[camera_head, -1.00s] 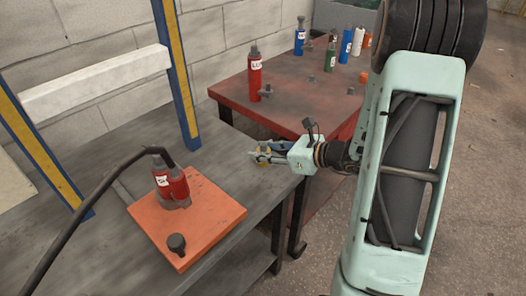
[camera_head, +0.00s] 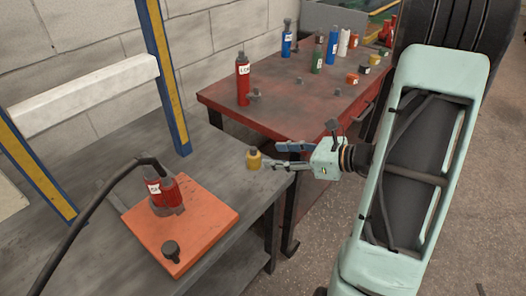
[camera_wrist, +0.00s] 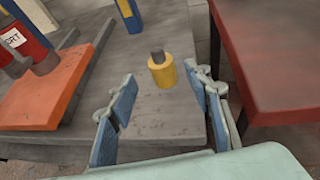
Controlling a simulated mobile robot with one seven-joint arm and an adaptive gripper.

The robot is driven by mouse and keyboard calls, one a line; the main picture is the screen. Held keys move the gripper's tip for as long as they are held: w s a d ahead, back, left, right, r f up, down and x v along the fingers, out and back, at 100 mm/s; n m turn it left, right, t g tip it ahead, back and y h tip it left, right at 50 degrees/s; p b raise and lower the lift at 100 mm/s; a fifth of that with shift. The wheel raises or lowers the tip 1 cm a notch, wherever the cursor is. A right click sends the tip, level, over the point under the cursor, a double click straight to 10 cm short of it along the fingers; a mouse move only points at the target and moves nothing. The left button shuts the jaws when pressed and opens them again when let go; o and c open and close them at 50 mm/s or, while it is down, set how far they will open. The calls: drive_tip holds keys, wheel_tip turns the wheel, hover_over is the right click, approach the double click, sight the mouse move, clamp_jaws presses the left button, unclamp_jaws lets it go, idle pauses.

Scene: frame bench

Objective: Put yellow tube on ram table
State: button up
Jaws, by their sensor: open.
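The yellow tube (camera_head: 254,161), short with a dark top, stands upright on the grey ram table (camera_head: 222,178) near its right end. It also shows in the wrist view (camera_wrist: 161,73). My gripper (camera_head: 273,157) is open and empty, just right of the tube in the head view. In the wrist view my gripper (camera_wrist: 160,78) has its blue-padded fingers spread wide, with the tube just beyond the fingertips and visible gaps on both sides.
An orange plate (camera_head: 212,217) with a red ram (camera_head: 160,192) and black hose sits on the ram table. Blue-yellow posts (camera_head: 163,75) rise behind. A red table (camera_head: 285,105) beyond holds a red bottle (camera_head: 242,82) and several others.

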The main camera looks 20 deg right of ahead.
drive_tip(key=shift+v, duration=1.45)
